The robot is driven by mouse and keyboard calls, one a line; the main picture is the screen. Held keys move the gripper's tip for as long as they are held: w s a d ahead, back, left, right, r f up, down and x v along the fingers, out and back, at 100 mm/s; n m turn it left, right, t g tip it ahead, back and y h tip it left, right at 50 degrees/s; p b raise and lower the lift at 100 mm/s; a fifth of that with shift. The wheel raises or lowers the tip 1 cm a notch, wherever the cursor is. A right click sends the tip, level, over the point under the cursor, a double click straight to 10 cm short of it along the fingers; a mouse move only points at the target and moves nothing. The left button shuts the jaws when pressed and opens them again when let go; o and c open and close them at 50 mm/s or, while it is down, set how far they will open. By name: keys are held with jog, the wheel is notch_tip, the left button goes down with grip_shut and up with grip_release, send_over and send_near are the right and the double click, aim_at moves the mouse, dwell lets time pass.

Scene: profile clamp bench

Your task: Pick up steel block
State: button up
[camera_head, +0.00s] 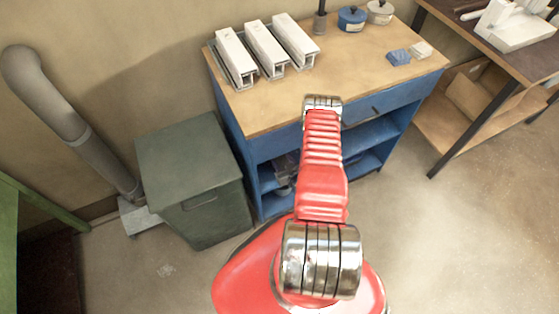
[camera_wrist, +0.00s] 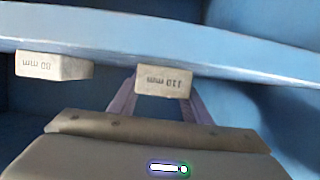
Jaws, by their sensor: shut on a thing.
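In the wrist view, my gripper (camera_wrist: 164,88) is shut on a pale grey block marked "110 mm" (camera_wrist: 166,82), which sits between the two purple-grey fingers. The marking appears upside down. A second pale block marked "80 mm" (camera_wrist: 52,66) is to the left, apart from the fingers. Both blocks appear just below a light blue edge in this picture; I cannot tell whether they touch it. In the head view, my red arm reaches to the front of the blue bench, and my gripper and the held block are hidden.
The floor at right is clear.

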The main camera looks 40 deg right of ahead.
aim_at(280, 158)
grip_shut()
jog(key=shift+r, duration=0.2)
jog(key=shift+r, duration=4.85)
